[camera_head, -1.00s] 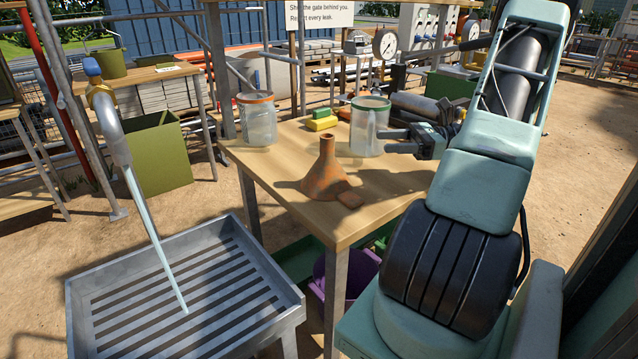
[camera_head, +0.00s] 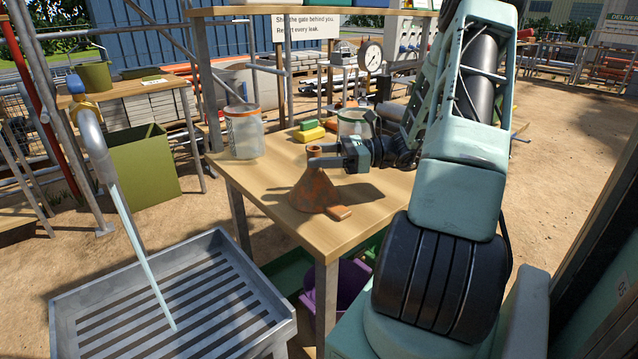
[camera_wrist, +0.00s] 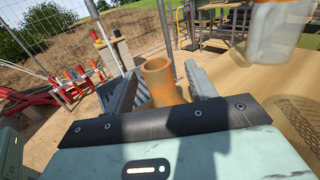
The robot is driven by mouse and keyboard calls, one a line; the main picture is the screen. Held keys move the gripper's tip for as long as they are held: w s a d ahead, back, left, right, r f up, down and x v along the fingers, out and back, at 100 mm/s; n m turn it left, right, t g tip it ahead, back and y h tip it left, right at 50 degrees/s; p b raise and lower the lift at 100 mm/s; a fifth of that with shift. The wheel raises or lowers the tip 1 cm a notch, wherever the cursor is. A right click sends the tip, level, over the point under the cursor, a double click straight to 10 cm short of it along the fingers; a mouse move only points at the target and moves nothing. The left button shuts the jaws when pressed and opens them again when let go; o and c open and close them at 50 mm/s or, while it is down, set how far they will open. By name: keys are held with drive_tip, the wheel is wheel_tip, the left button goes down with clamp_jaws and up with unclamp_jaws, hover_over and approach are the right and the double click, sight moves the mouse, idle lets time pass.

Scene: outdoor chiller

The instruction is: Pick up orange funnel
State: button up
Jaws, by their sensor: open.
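The orange funnel (camera_head: 315,190) stands wide end down on the wooden table, its narrow spout pointing up and its surface worn and stained. A flat tab on its base points toward the table's front edge. My gripper (camera_head: 325,157) is level with the top of the spout, coming in from the right. In the wrist view, the funnel's spout (camera_wrist: 160,80) stands between the two open fingers of my gripper (camera_wrist: 165,88), with its round mouth visible. I cannot tell whether either finger touches it. The funnel's lower part is hidden in the wrist view.
A clear jar with an orange rim (camera_head: 244,132) stands at the table's left. Behind my gripper are a green-rimmed clear jug (camera_head: 352,124), partly hidden, and yellow and green blocks (camera_head: 311,133). A metal drain tray (camera_head: 220,250) with a running tap (camera_head: 90,125) stands front left.

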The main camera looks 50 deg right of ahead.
drive_tip(key=x, duration=0.3)
drive_tip(key=shift+a, duration=0.15)
clamp_jaws()
drive_tip(key=shift+r, duration=0.1)
wheel_tip(320, 180, up, 10)
drive_tip(key=p, duration=0.1)
idle(0.3)
drive_tip(key=c, duration=0.8)
unclamp_jaws()
clamp_jaws()
